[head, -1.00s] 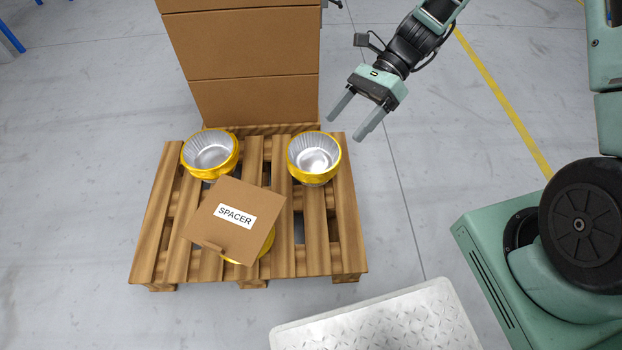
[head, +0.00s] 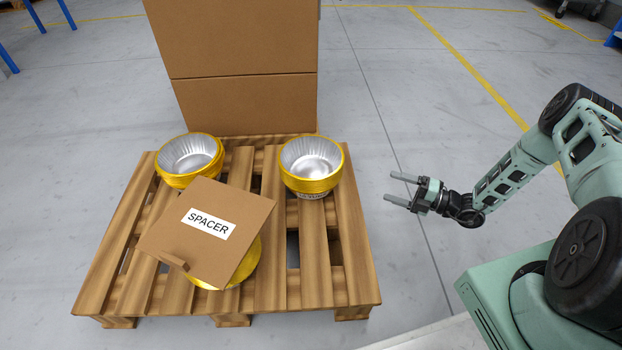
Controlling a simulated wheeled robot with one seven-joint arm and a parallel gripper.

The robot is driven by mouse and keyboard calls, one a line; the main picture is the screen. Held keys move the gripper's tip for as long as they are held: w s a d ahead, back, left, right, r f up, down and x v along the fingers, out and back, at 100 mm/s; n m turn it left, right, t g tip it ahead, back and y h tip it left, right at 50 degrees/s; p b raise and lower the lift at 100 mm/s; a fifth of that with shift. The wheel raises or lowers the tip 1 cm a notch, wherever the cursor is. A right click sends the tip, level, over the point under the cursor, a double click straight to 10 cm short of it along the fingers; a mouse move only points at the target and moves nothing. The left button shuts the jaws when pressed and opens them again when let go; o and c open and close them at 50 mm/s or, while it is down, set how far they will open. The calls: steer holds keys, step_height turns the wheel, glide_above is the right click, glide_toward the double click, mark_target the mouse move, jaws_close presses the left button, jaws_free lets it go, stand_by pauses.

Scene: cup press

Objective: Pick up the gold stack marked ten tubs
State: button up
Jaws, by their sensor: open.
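Two gold stacks of silver-lined tubs stand on a wooden pallet (head: 140,260). One stack (head: 312,178) is at the back right, and dark lettering on its lower side is too small to read. The other stack (head: 185,172) is at the back left. A third gold stack (head: 243,268) is at the front, mostly hidden under a cardboard sheet labelled SPACER (head: 235,205). I cannot tell which stack is marked ten tubs. My gripper (head: 388,187) is open and empty, to the right of the pallet, its fingers pointing left toward the back right stack.
Tall cardboard boxes (head: 240,60) stand at the pallet's back edge. The spacer lies tilted with a raised tab near its front left. Grey floor (head: 400,110) is clear right of the pallet.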

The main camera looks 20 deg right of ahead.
steer(key=b+x, duration=0.3)
steer(key=x, duration=0.4)
steer(key=b+x, duration=0.4)
steer(key=x, duration=0.3)
steer(key=shift+w+d+f, duration=0.1)
steer(key=shift+w+f, duration=0.1)
steer(key=shift+f, duration=0.05)
steer(key=shift+w+a+r, duration=0.15)
steer(key=shift+w+a, duration=0.05)
steer(key=c, duration=1.2)
steer(key=shift+o, duration=0.3)
steer(key=shift+r, duration=0.1)
